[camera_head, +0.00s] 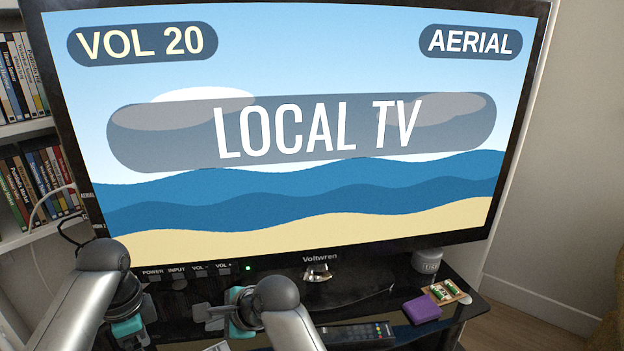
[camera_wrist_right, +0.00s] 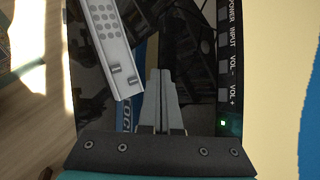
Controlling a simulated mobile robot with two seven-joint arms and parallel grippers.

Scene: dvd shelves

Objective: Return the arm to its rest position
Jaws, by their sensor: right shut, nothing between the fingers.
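My right gripper (camera_head: 205,313) is in front of the TV's lower bezel, left of centre, over the dark stand. In the right wrist view its two grey fingers (camera_wrist_right: 161,88) are together with nothing between them. My left gripper (camera_head: 130,325) is at the lower left of the head view, near the TV's lower left corner. Its arm hides most of it, and its fingers do not show clearly. Both arms reach forward, low in the head view.
The TV (camera_head: 300,220) is on, with its button row just above my right gripper. On the glossy black stand (camera_head: 470,303) are a remote control (camera_head: 357,333), a purple box (camera_head: 422,309), batteries in a pack (camera_head: 446,291) and a grey canister (camera_head: 427,262). A DVD shelf (camera_head: 28,130) stands at left.

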